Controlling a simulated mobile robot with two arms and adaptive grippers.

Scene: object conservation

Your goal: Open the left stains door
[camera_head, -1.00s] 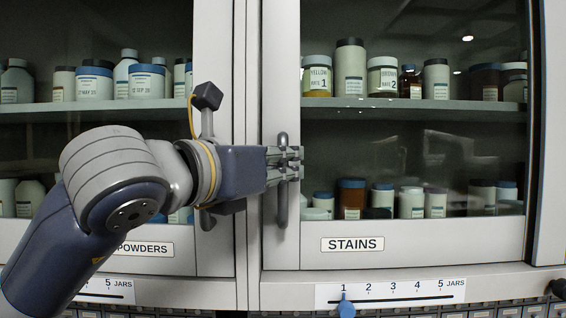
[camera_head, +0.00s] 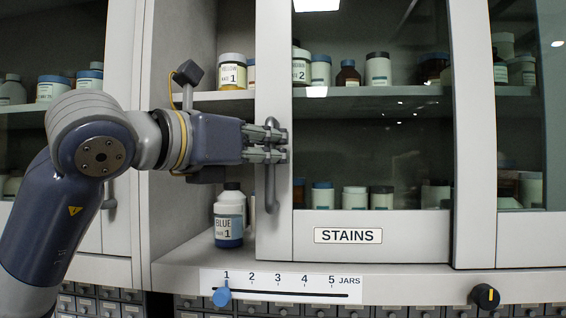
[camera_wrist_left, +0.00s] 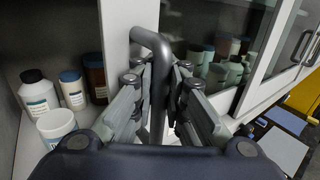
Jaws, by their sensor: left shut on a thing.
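The left stains door (camera_head: 372,253) is a pale framed glass sliding door with a "STAINS" label. It stands partly open, shifted to the right, with a gap at its left side. My left gripper (camera_head: 277,145) is shut on the door's dark vertical handle (camera_head: 271,190). In the left wrist view the fingers (camera_wrist_left: 160,90) close around the handle bar (camera_wrist_left: 158,62). My right gripper is not in view.
A slider scale (camera_head: 280,284) with a blue knob (camera_head: 222,297) and a black dial (camera_head: 486,296) are below. The powders cabinet is at left.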

